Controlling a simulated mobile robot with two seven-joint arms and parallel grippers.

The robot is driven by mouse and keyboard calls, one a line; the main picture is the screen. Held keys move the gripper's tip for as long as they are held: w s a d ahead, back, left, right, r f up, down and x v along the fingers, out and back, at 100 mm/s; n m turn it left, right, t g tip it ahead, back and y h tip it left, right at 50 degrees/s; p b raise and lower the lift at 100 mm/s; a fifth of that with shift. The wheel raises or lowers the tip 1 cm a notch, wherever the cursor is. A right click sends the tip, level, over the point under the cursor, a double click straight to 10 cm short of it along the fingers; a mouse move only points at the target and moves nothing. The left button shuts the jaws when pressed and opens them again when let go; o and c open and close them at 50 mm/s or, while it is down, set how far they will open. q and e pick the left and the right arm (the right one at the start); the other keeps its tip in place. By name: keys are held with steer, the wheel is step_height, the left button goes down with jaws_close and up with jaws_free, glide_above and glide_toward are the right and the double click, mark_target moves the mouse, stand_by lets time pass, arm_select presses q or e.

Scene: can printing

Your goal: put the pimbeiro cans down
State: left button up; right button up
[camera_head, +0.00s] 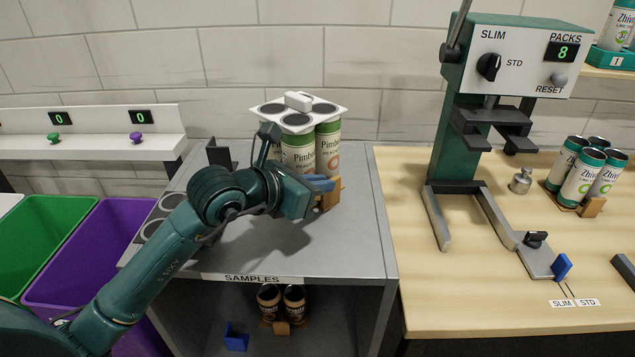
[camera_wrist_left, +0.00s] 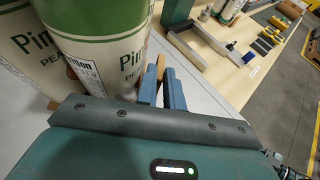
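The green-and-white Pimbeiro cans (camera_head: 328,150) stand upright together at the grey bench, under a white plate with black discs (camera_head: 299,112). A tan holder tab (camera_head: 331,196) shows low in front of them. My left gripper (camera_head: 318,184) is at this tab, and its blue fingers (camera_wrist_left: 162,88) are close together, with the tab at their tips in the left wrist view. Two cans fill the left of that view (camera_wrist_left: 98,45). The arm hides part of the pack. I cannot tell whether its base touches the bench. My right gripper is not in view.
The grey bench top (camera_head: 345,245) is clear in front. A lower shelf holds brown cans (camera_head: 281,300) and a blue block (camera_head: 236,338). A green press (camera_head: 510,60) and Zhiv cans (camera_head: 583,175) stand on the wooden table. Green (camera_head: 40,235) and purple (camera_head: 100,250) bins are left.

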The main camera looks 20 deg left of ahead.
arm_select(q)
steer(key=o, duration=0.4)
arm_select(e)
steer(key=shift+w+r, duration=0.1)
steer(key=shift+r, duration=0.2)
arm_select(q)
steer(key=shift+r, duration=0.15)
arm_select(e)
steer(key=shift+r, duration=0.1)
arm_select(q)
steer(key=b+v, duration=0.1)
steer(key=v, duration=0.5)
steer(key=shift+s+a, duration=0.25)
steer(key=shift+s, duration=0.1)
steer(key=v, duration=0.5)
steer(key=shift+s+r, duration=0.1)
steer(key=shift+r, duration=0.05)
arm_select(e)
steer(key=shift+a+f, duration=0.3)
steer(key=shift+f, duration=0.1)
